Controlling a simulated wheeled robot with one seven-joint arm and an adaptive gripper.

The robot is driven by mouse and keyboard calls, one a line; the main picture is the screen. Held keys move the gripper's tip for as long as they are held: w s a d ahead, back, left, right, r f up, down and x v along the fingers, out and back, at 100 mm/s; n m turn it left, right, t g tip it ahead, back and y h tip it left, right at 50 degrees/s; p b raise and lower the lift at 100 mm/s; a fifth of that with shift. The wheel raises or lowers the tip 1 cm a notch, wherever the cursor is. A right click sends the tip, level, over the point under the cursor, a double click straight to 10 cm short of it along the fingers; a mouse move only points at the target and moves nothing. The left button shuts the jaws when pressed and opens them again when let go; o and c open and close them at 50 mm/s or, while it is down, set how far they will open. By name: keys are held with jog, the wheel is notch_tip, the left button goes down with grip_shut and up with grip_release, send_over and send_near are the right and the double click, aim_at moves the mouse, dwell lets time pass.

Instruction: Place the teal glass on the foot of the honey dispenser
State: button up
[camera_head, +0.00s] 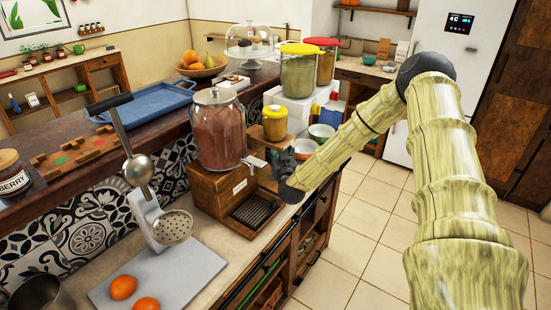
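The dispenser is a large glass jar (218,135) of reddish-brown contents with a metal lid. It stands on a wooden base (211,190) with a small pale label. Its low foot, a dark slatted drip tray (254,213), sticks out at the front right over the counter. My gripper (274,161) is black and seen small, just right of the jar and above and behind the foot's right side. Its fingers are partly hidden by my own wrist, so whether they are open or hold something cannot be told. I cannot make out a teal glass in this view.
A citrus press (146,200) with a raised lever stands left of the dispenser. Two oranges (123,287) lie on a grey board (190,268). A yellow-lidded jar (274,127) and bowls (321,132) stand behind my gripper. A blue tray (155,103) is on the upper ledge.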

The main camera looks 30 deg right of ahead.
jog(key=f, duration=0.2)
jog(key=shift+s+d+f+b, duration=0.1)
jog(key=shift+d+f+b, duration=0.1)
jog(key=shift+f+b, duration=0.15)
jog(key=shift+s+f, duration=0.1)
jog(key=shift+f, duration=0.1)
jog(key=shift+a, duration=0.3)
jog(key=o, duration=1.2)
jog(key=shift+d+f, duration=0.1)
jog(key=o, duration=0.4)
jog(key=shift+d+f, duration=0.1)
jog(key=shift+d, duration=0.05)
jog(key=shift+s+r, duration=0.1)
jog(key=shift+r, duration=0.15)
jog(key=b+v, duration=0.3)
jog(key=v, duration=0.8)
jog(key=shift+s+a, duration=0.3)
